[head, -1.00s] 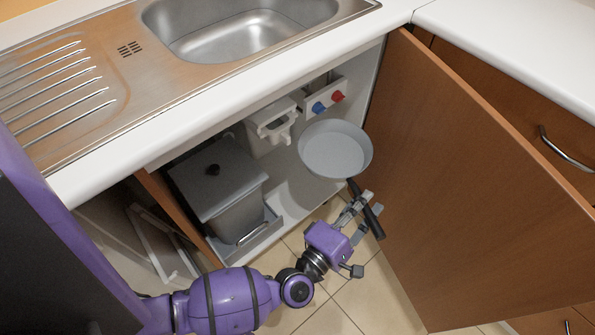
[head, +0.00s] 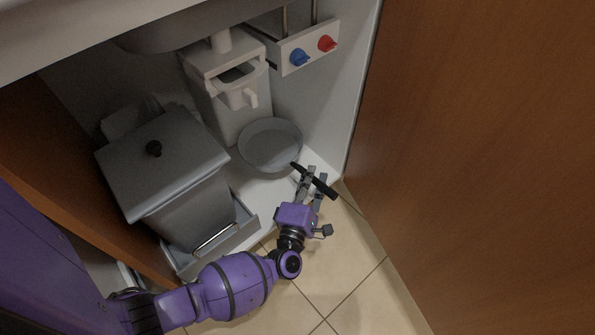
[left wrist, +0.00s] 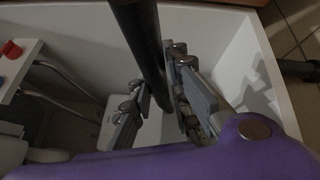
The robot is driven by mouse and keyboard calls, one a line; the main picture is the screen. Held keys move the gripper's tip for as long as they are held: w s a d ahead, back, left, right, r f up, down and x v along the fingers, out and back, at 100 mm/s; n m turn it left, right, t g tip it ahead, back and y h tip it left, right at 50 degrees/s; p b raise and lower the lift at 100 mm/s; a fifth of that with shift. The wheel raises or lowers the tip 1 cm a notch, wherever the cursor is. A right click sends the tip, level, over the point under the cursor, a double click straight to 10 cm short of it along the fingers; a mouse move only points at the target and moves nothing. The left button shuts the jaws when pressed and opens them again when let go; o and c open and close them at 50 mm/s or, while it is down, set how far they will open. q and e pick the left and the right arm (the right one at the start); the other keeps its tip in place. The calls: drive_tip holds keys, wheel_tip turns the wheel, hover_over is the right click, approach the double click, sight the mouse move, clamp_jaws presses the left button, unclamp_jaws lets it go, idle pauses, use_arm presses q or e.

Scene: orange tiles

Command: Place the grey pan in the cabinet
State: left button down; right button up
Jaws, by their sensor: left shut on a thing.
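The grey pan (head: 270,146) is inside the open cabinet in the head view, low over its white floor (head: 262,190), with its black handle (head: 325,188) pointing toward the front right. My left gripper (head: 314,182) is shut on the handle. I cannot tell whether the pan touches the cabinet floor. In the left wrist view the dark handle (left wrist: 140,40) runs between the fingers of my left gripper (left wrist: 158,95); the pan's bowl is not visible there. My right gripper is not in view.
A grey lidded bin (head: 165,165) on a pull-out tray (head: 250,222) stands left of the pan. A white container (head: 225,95) and a panel with blue and red knobs (head: 310,47) are behind. The open wooden door (head: 460,150) bounds the right side.

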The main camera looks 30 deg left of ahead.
use_arm(q)
wheel_tip(320, 180, down, 7)
drive_tip(key=b, duration=0.3)
drive_tip(key=shift+f+b, duration=0.15)
drive_tip(key=shift+b, duration=0.25)
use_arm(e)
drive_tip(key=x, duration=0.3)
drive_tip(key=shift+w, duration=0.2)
use_arm(q)
drive_tip(key=shift+f, duration=0.1)
drive_tip(key=c, duration=1.6)
unclamp_jaws()
drive_tip(key=shift+f, duration=0.1)
drive_tip(key=shift+c, duration=0.2)
drive_tip(key=r+p+v, duration=0.1)
drive_tip(key=p+v, duration=0.2)
drive_tip(key=v, duration=0.9)
drive_tip(key=shift+f, duration=0.3)
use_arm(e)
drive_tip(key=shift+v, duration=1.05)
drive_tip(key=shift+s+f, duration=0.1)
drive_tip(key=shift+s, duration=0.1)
